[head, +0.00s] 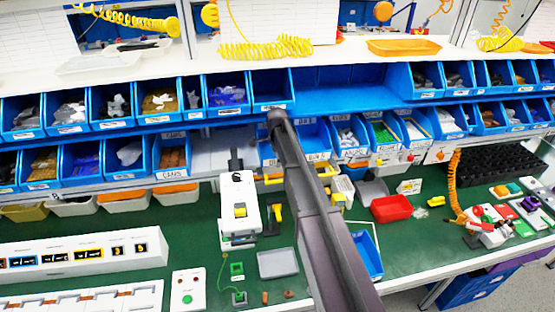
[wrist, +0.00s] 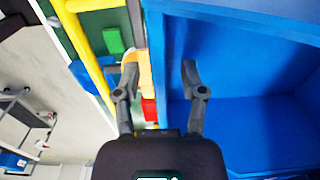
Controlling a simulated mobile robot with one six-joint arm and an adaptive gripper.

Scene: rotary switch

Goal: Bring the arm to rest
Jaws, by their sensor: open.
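My arm (head: 310,200) reaches from the bottom of the head view up and away to the blue bin racks, over the green bench. Its far end is at the shelf between the upper and lower bins, and my gripper is not clearly seen there.
The green bench (head: 195,235) holds a grey tray (head: 278,263), a red bin (head: 391,208) and a white button box (head: 188,290). Upper blue bins (head: 226,93) flank the arm's far end. Yellow bars (wrist: 85,50) show left of the fingers in the wrist view.

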